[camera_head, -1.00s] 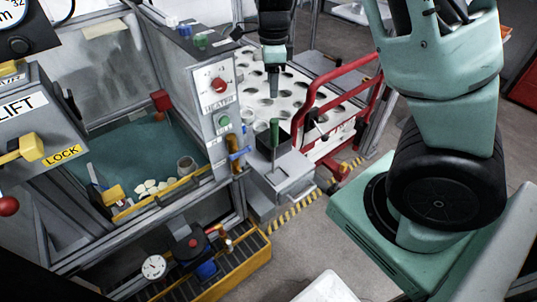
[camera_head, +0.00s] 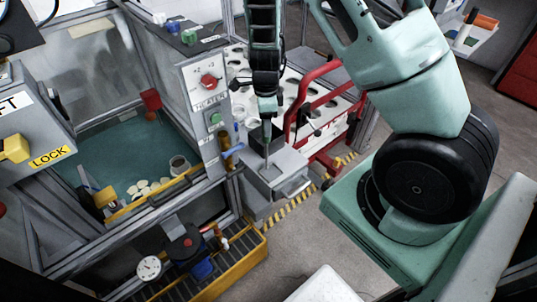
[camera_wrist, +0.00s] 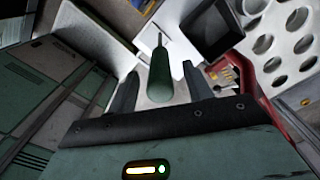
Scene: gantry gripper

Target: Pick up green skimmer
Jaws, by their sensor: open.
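The green skimmer (camera_wrist: 160,78) stands with its green handle up and its thin metal shaft running down to a grey box-like holder (camera_head: 278,172). In the head view its handle (camera_head: 266,133) shows just below my gripper (camera_head: 266,118), which partly hides it. In the wrist view my gripper (camera_wrist: 161,92) is open, with one dark finger on each side of the handle. The handle lies between the fingers, and I cannot tell whether either finger touches it.
A red tubular frame (camera_head: 318,108) stands close right of the gripper, before a white rack with round holes (camera_head: 340,112). A grey control panel (camera_head: 204,100) and a tank of teal liquid (camera_head: 125,150) are at left. A dark square container (camera_wrist: 210,30) sits beside the skimmer.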

